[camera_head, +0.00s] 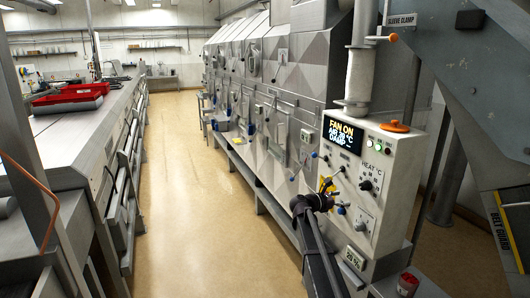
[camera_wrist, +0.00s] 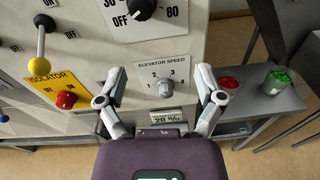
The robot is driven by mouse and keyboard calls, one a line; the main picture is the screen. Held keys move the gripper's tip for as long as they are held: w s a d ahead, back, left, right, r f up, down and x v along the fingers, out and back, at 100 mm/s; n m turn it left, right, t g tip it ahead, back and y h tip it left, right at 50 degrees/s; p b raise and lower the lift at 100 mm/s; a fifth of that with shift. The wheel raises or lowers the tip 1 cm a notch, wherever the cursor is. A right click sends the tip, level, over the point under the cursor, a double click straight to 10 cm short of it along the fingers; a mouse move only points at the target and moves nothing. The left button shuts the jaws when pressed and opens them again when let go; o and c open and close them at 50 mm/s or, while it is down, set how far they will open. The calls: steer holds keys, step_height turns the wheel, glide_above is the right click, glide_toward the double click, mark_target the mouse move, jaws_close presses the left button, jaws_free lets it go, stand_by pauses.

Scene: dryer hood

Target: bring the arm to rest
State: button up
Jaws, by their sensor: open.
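My gripper (camera_wrist: 161,78) is open in the wrist view, its two fingers spread with nothing between them. It faces the white control panel (camera_wrist: 195,28), with the grey elevator speed knob (camera_wrist: 165,88) showing between the fingers. Whether a finger touches the panel I cannot tell. The red isolator knob (camera_wrist: 66,99) on its yellow plate is left of the left finger. In the head view my arm rises from the bottom edge, and my gripper (camera_head: 318,202) is small and dark beside the panel (camera_head: 395,165), left of its lower dial.
The panel's screen (camera_head: 343,134) reads fan on, air 20 °C, damp. A yellow-knobbed lever (camera_wrist: 42,42) sticks out at upper left. A grey shelf (camera_wrist: 250,105) at right holds red and green containers. The aisle floor (camera_head: 190,190) is clear; a long bench (camera_head: 75,140) lines its left.

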steer(key=s+a+f+m+g+y, duration=0.2)
steer(key=s+f+m+y, duration=0.3)
steer(key=s, duration=0.4)
steer(key=s+a+f+m+g+y, duration=0.1)
steer(key=s+a+f+m+y, duration=0.1)
steer(key=s+f+m, duration=0.6)
steer(key=s+a+f+m+g+y, duration=0.1)
steer(key=s+a+f+m+y, duration=0.1)
steer(key=s+a, duration=0.4)
steer(key=s+a+f+m+g+y, duration=0.1)
steer(key=s+a+m+y, duration=0.4)
steer(key=s, duration=0.7)
steer(key=shift+s+a+f+m+g+y+b, duration=0.3)
steer(key=shift+a+f+y, duration=0.45)
steer(key=shift+y, duration=0.25)
